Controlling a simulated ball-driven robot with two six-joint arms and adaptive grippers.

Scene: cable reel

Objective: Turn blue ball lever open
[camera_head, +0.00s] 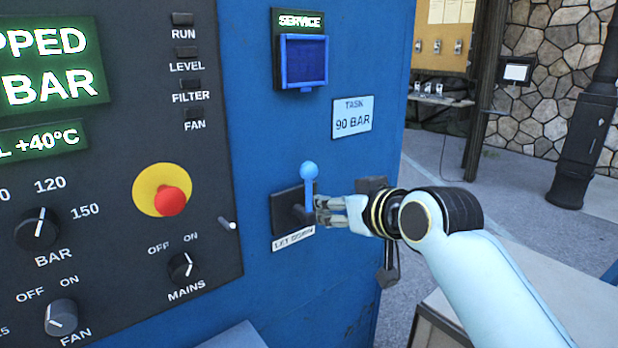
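The blue ball lever (309,171) points upright from a dark mounting plate (284,212) on the blue cabinet side, above a small white label that is hard to read. My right gripper (319,209) comes in from the right, with its fingertips just right of the lever's stem, below the ball. I cannot tell whether the fingertips touch the stem or how far they are parted. My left gripper is not in view.
The dark control panel (120,240) at left carries a red button (170,200) on yellow and several knobs. A short light peg (227,224) sticks out left of the lever. A dark box (371,185) is behind my gripper. A sign reads 90 BAR (352,118).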

